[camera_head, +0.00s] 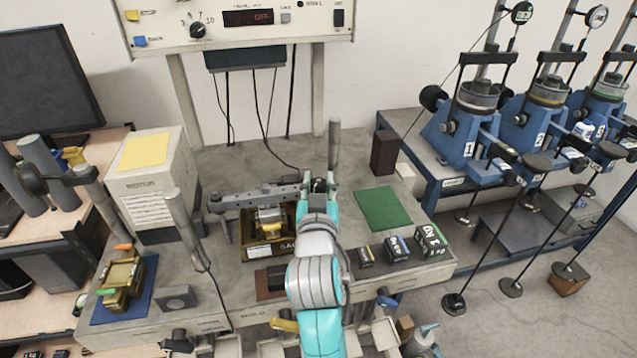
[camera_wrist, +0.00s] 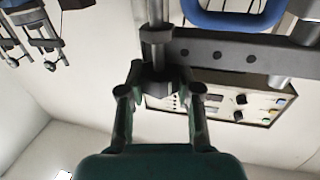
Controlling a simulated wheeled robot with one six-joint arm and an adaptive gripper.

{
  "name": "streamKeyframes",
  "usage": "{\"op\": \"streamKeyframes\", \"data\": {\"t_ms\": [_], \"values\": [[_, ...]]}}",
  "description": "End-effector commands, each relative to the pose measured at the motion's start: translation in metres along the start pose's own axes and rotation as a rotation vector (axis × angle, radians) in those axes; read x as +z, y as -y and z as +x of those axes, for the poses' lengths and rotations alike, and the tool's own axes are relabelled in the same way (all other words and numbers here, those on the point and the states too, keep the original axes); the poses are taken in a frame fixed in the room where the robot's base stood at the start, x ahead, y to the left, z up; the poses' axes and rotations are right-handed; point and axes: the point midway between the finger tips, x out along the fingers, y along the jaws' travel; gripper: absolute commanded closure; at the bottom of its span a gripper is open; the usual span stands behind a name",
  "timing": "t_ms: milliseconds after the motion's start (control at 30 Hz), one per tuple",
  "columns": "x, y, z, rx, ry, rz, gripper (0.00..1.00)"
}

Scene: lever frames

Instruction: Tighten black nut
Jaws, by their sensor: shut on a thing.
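The black nut (camera_wrist: 158,76) sits around a vertical metal rod (camera_wrist: 155,12) in the wrist view. My gripper (camera_wrist: 158,84) is shut on it, one finger on each side. The fingers cover part of the nut. A grey collar-like piece (camera_wrist: 155,36) is on the same rod, apart from the nut, beside a grey bar with holes (camera_wrist: 235,55). In the head view my gripper (camera_head: 319,184) is at the right end of this lever bar (camera_head: 258,196), beside a grey upright post (camera_head: 334,145). Whether the nut is tight cannot be told.
A control panel (camera_head: 240,25) stands behind the bench. A green mat (camera_head: 382,208) and several black weights (camera_head: 430,240) lie right of my arm. A brass-coloured device (camera_head: 122,282) on a blue mat and a post (camera_head: 185,228) stand left. Blue numbered machines (camera_head: 462,125) stand further right.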

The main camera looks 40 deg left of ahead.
Motion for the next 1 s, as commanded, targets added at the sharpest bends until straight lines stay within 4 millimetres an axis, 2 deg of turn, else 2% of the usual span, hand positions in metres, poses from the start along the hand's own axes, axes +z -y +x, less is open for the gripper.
{"op": "streamKeyframes", "data": {"t_ms": [600,633,733,1000], "values": [[0.0014,-0.0006,0.0003,0.031,0.003,-0.001,1.00],[0.0015,-0.0006,0.0003,0.031,0.004,-0.001,0.64],[0.0013,-0.0006,0.0003,0.031,0.003,-0.001,0.41],[0.0007,-0.0003,0.0001,0.030,0.002,-0.001,0.41]]}}
